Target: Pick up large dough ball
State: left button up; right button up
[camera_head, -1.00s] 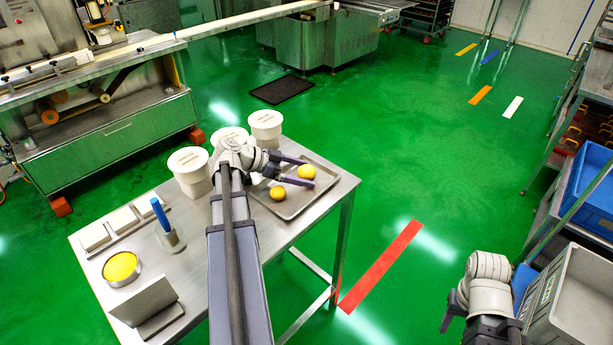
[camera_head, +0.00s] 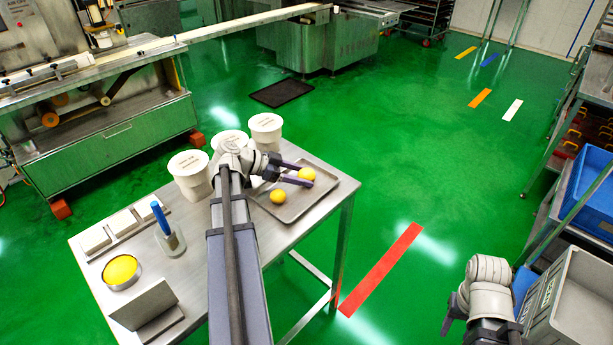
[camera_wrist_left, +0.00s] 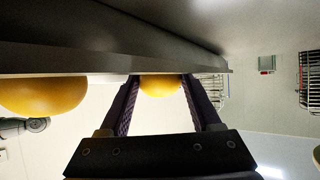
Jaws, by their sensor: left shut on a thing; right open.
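Two yellow dough balls are on the metal tray (camera_head: 318,198) at the table's right end. My left gripper (camera_head: 306,175) reaches in from the left and is shut on the farther dough ball (camera_head: 307,173). In the left wrist view this ball (camera_wrist_left: 160,88) sits between the two dark fingers, close to the tray surface; I cannot tell if it still touches the tray. The nearer dough ball (camera_head: 278,195) lies free, and it shows at the left of the wrist view (camera_wrist_left: 42,95). My right gripper (camera_head: 450,312) is open and empty at the lower right, away from the table.
White lidded tubs (camera_head: 190,170) stand behind my left arm. A grey crate (camera_head: 572,300) is beside my right arm.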

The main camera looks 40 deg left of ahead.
pick_arm(q)
notch_tip(320, 180, up, 10)
jog(key=p, duration=1)
jog(key=shift+r, duration=0.15)
